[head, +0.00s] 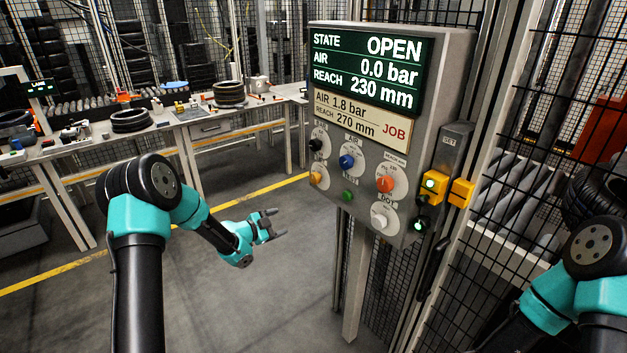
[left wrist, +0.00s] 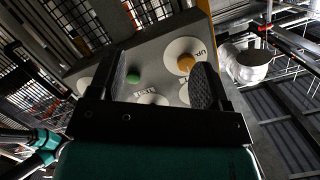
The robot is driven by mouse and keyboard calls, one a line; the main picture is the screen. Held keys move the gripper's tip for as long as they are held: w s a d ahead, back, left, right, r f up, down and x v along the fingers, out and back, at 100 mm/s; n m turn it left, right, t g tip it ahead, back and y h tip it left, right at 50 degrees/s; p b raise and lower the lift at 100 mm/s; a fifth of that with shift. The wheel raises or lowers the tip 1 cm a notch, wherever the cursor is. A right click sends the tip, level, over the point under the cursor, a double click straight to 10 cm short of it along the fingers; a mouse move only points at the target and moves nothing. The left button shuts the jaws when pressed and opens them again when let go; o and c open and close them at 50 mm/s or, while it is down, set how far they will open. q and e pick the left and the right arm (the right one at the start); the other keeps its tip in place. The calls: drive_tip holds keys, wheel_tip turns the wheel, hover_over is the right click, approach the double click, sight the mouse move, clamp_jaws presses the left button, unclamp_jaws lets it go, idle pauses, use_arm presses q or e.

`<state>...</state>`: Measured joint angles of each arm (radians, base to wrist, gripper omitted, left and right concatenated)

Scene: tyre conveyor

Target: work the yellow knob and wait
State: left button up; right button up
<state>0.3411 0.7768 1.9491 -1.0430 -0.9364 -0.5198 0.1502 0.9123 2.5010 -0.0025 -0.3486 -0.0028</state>
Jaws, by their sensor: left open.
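The yellow knob (head: 316,179) sits at the lower left of the grey control panel (head: 460,60), on a white round dial. In the left wrist view the yellow-orange knob (left wrist: 185,63) shows beyond the fingers, near the right one. My left gripper (head: 278,222) is open and empty, apart from the panel, to the left of and below the knob. The left wrist view shows its two dark fingers (left wrist: 160,80) spread. The screen (head: 366,68) reads STATE OPEN, AIR 0.0 bar, REACH 230 mm. My right gripper is out of view; only its arm shows at lower right.
A job plate (head: 360,115) reads AIR 1.8 bar, REACH 270 mm. Black, blue (head: 346,161), red (head: 385,184), green (head: 347,196) and white (head: 379,221) knobs share the panel. Mesh fencing stands right. Workbenches with tyres (head: 131,121) stand behind. Floor left of the panel is clear.

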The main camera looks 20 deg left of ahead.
sight(313, 179)
use_arm(q)
drive_tip(key=w+a+r+m+h, duration=0.2)
drive_tip(key=a+r+m+h, duration=0.1)
drive_tip(key=r+m, duration=0.4)
wheel_tip(313, 179, up, 3)
drive_tip(key=shift+w+a+r+m+h, duration=0.1)
drive_tip(key=shift+w+a+m+h, duration=0.05)
drive_tip(key=shift+m+h, duration=0.3)
drive_tip(key=shift+w, duration=0.1)
drive_tip(key=x, duration=1.7)
drive_tip(key=shift+d, duration=0.25)
drive_tip(key=c, duration=0.9)
